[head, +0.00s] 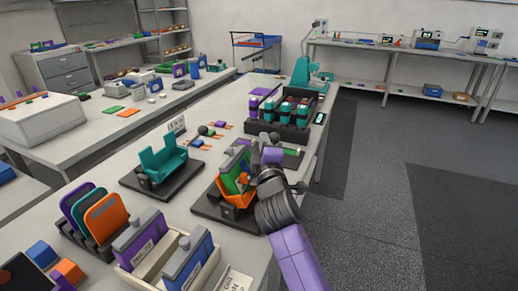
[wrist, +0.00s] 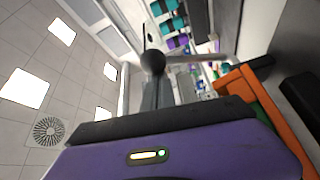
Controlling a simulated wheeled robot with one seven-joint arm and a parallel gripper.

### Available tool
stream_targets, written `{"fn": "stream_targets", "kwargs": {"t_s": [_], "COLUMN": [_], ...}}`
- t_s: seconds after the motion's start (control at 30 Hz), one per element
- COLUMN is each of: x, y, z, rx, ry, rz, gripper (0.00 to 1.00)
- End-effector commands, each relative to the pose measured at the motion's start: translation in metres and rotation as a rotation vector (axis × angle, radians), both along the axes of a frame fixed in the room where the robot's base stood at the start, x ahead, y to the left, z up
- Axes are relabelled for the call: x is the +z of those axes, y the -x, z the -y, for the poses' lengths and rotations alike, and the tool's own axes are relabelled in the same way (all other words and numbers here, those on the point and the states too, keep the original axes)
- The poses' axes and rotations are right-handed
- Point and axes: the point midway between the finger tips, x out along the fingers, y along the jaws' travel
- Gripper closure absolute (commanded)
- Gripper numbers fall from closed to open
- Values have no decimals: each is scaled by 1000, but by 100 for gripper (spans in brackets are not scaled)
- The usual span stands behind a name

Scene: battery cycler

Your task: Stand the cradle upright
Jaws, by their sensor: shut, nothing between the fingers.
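An orange cradle (head: 236,199) stands on a dark base plate, leaning, with green and purple parts in or against it. It cannot be told whether anything is seated in it. A teal cradle (head: 163,164) with raised side walls stands on another dark plate to its left. My gripper (head: 270,139) is just right of the orange cradle, pointing away from me, and partly covers its right side. In the wrist view my gripper (wrist: 157,92) shows dark fingers together, holding nothing. The orange cradle's edge (wrist: 268,110) shows beside it at the right; no grip is visible.
A dark rack (head: 285,132) of teal and purple packs stands behind. In front are a cream tray (head: 152,268) with two packs and a black rack (head: 88,240) of coloured plates. Small colourful parts lie beyond the teal cradle. Open floor lies right of the bench.

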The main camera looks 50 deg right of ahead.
Motion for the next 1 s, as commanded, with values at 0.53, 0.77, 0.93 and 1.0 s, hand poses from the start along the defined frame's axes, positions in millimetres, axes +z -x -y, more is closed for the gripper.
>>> {"fn": "stream_targets", "kwargs": {"t_s": [0.53,0.77,0.93,1.0], "x": [-14,-16,-19,-19], "y": [25,33,37,38], "z": [9,12,13,14], "rx": [-1,0,-1,-1], "ry": [-90,-105,-106,-106], "rz": [251,292,290,290], "gripper": [100,100,100,100]}}
